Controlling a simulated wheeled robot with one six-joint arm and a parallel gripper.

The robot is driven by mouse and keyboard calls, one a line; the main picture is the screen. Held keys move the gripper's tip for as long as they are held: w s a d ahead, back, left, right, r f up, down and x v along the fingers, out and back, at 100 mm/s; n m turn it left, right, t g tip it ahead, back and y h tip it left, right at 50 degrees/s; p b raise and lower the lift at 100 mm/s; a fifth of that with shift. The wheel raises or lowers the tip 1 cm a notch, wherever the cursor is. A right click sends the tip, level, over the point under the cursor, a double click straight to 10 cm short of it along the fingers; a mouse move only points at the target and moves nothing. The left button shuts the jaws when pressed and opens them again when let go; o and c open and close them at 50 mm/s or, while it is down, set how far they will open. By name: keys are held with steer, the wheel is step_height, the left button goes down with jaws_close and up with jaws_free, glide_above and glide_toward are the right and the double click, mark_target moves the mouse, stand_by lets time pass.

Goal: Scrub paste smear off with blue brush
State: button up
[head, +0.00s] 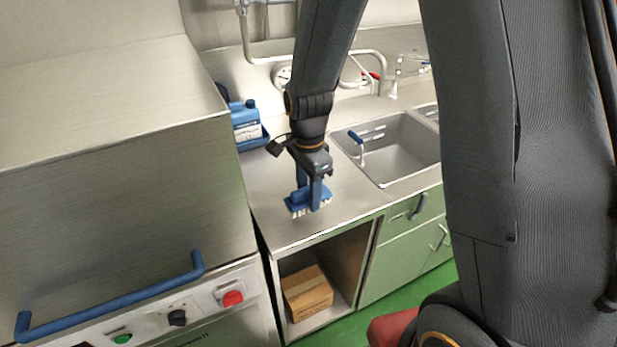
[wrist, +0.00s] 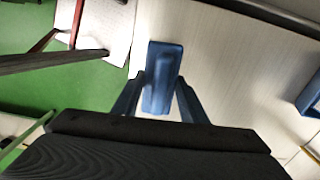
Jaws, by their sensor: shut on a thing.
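A blue brush (head: 297,203) with pale bristles pointing down is in my gripper (head: 309,190), over the steel counter (head: 275,180) near its front edge. Whether the bristles touch the counter I cannot tell. In the wrist view the brush's blue body (wrist: 163,75) lies between the two fingers of my gripper (wrist: 160,98), which are shut on it. No paste smear can be made out in either view.
A sink (head: 385,150) with a blue-handled lever is to the right. A blue jug (head: 245,122) stands in a blue tray at the back left. A large steel machine (head: 110,190) borders the counter's left. A cardboard box (head: 307,291) sits on the shelf below.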

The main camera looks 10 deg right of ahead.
mark_target(308, 187)
steer(key=shift+r+p, duration=1.25)
steer(key=shift+r, duration=0.5)
